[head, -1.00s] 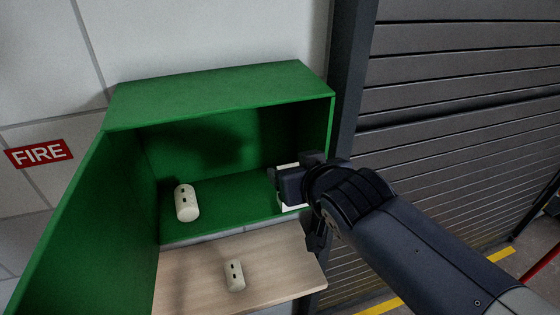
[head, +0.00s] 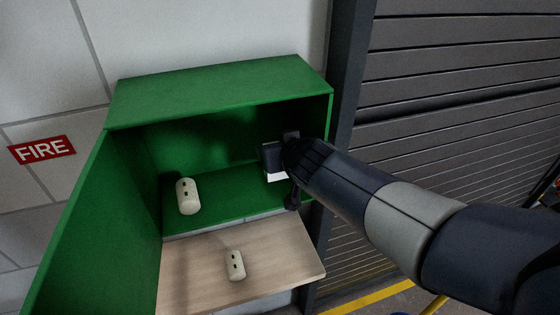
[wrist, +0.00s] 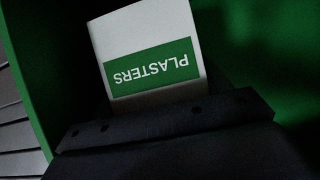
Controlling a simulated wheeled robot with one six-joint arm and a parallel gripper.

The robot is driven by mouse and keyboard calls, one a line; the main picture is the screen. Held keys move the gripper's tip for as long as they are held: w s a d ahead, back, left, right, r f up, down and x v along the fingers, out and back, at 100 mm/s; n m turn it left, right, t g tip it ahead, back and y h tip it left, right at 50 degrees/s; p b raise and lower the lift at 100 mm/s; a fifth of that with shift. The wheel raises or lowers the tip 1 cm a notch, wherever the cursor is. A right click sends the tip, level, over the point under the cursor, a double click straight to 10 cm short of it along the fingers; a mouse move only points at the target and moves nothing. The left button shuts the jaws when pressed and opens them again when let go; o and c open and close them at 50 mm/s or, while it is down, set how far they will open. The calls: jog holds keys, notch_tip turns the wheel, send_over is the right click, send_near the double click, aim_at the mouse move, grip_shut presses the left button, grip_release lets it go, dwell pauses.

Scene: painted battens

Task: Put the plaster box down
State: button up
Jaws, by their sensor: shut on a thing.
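The plaster box (wrist: 145,35) is white with a green PLASTERS label, which reads upside down in the wrist view. My gripper (head: 275,160) is shut on it, inside the right part of the open green cabinet (head: 220,90). In the head view only a small white part of the box (head: 277,177) shows below my gripper; the rest is hidden. I cannot tell whether the box touches the cabinet floor.
A second, smaller one (head: 235,265) is on the wooden shelf (head: 290,262) below the cabinet's front. The cabinet floor between the left roll and my gripper is clear.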

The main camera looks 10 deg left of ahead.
aim_at(281, 176)
notch_tip(281, 176, down, 4)
jog(key=b, duration=0.3)
jog(key=shift+r, duration=0.15)
jog(key=shift+w+a, duration=0.15)
jog(key=shift+f, duration=0.3)
jog(key=o, duration=0.7)
jog(key=shift+r, duration=0.15)
